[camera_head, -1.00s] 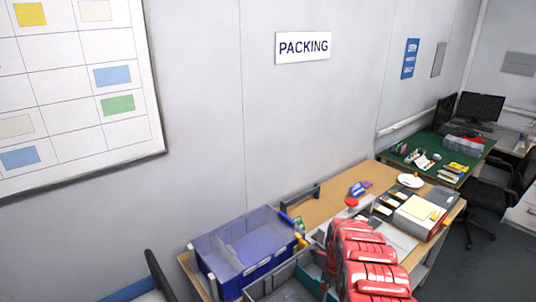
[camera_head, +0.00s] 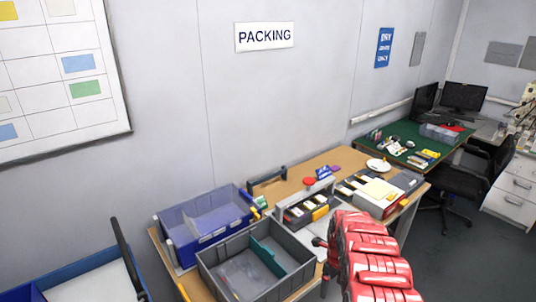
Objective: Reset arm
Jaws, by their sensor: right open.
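My right arm is the red one that comes in from the lower edge, right of the middle. My right gripper (camera_head: 321,256) is the small dark part at the left of the red arm, by the right side of the grey bin (camera_head: 222,272). It is open, and I see nothing held in it, though its fingers are small and partly hidden. The grey bin has a teal divider and stands at the table's front. A blue bin (camera_head: 207,238) stands behind it to the left. My left gripper is not in view.
A grey rack (camera_head: 289,219) with small dark and yellow items stands behind the grey bin. The wooden table (camera_head: 302,172) also bears a red round item (camera_head: 309,181) and a grey box with papers (camera_head: 376,194). A black chair (camera_head: 467,184) and green desk (camera_head: 407,133) stand at the right.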

